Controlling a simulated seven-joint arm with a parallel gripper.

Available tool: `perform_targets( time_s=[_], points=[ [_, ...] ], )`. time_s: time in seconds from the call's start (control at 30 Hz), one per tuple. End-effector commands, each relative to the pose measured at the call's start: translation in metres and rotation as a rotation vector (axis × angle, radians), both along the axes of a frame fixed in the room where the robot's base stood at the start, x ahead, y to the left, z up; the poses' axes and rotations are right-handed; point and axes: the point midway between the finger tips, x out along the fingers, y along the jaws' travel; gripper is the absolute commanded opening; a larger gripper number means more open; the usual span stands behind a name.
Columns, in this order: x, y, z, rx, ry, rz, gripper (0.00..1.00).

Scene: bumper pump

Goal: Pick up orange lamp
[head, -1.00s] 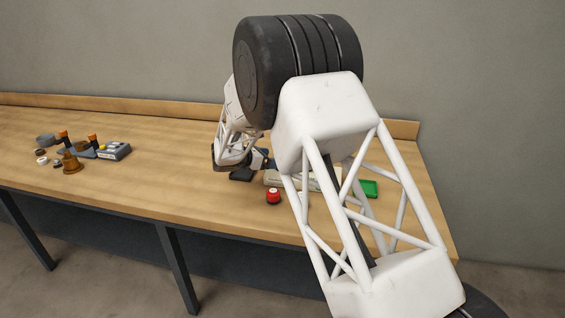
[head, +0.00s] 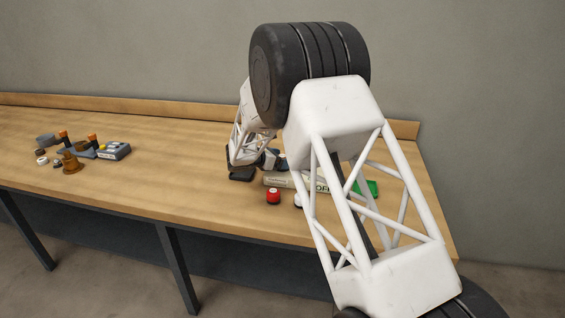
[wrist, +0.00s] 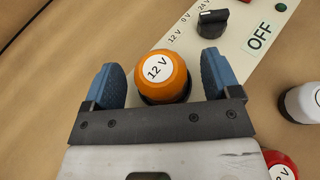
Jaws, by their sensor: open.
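The orange lamp (wrist: 164,75) is a round orange cap with a white disc marked "12 V". In the wrist view it sits between the two blue fingers of my gripper (wrist: 160,82), with a visible space on each side. My gripper is open around the lamp. A dark ring shows at the lamp's base. In the head view my arm hides the lamp, and the gripper area (head: 268,163) is only partly visible above the right part of the table.
A white panel (wrist: 232,45) marked "OFF" with a black knob (wrist: 212,22) lies beside the lamp. A red lamp (head: 273,196) and a white lamp (wrist: 303,102) stand near. A green tray (head: 373,188) is at the right. Several objects, including a brown bell (head: 71,163), stand far left.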

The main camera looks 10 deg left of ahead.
Motion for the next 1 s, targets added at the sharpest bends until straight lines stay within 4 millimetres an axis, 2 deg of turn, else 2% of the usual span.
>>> perform_targets(
  time_s=[0.5,0.83,0.9,1.0],
  points=[
    [-0.0002,0.0002,0.0000,0.000,0.000,0.000,0.81],
    [-0.0002,0.0002,-0.0001,0.000,0.000,0.000,0.31],
    [-0.0002,0.0003,0.0001,0.000,0.000,0.000,0.24],
    [-0.0002,0.0003,0.0001,0.000,0.000,0.000,0.24]
  ],
)
